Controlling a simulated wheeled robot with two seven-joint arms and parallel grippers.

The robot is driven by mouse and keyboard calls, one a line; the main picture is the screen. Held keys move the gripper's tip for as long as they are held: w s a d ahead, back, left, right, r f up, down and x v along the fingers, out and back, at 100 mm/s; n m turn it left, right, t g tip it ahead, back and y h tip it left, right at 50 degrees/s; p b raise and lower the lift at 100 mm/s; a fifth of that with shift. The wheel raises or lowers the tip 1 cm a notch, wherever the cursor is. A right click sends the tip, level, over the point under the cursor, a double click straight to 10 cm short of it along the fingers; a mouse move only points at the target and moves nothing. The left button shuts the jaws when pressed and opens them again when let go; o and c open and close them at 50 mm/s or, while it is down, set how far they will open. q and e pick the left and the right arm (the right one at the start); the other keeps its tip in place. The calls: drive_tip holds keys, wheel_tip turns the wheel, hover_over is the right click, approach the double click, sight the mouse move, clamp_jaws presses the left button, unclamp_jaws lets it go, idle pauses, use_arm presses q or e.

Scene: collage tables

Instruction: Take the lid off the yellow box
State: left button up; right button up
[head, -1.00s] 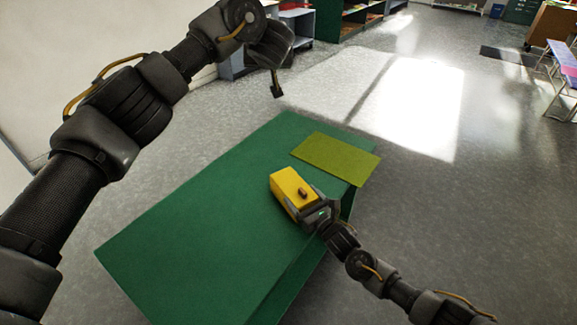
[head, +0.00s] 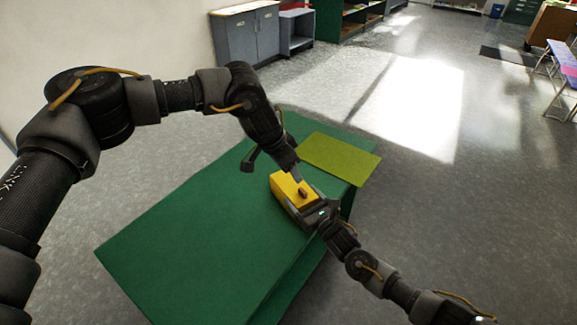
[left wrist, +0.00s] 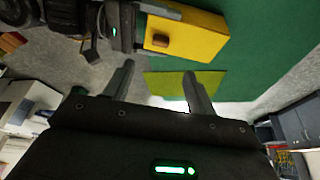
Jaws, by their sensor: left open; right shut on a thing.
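The yellow box (head: 280,186) stands on the green table (head: 190,240), with a small brown knob (head: 302,192) on its lid. It also shows in the left wrist view (left wrist: 205,38), with the knob (left wrist: 160,40) on top. My right gripper (head: 303,208) is shut on the box, gripping it from the near right side. My left gripper (head: 272,165) is open and empty, just above and behind the box in the head view. Its two fingers (left wrist: 160,82) show apart in the left wrist view, with nothing between them. The seam between lid and box is hard to make out.
A flat olive-green mat (head: 340,158) lies on the table's far right corner, beyond the box, and is bare. The near left part of the table is clear. Grey cabinets (head: 247,38) stand well beyond the table.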

sight(303, 190)
use_arm(q)
drive_tip(key=x, duration=1.1)
drive_tip(key=shift+w+d+f, duration=0.15)
drive_tip(key=shift+f, duration=0.2)
use_arm(e)
drive_tip(key=shift+f, duration=0.1)
use_arm(q)
drive_tip(key=shift+c, duration=0.2)
drive_tip(key=c, duration=1.1)
drive_tip(key=shift+c, duration=0.2)
drive_tip(key=shift+r, duration=0.2)
drive_tip(key=shift+r, duration=0.95)
drive_tip(key=shift+r, duration=0.1)
drive_tip(key=shift+r, duration=1.9)
use_arm(e)
drive_tip(key=shift+s, duration=0.1)
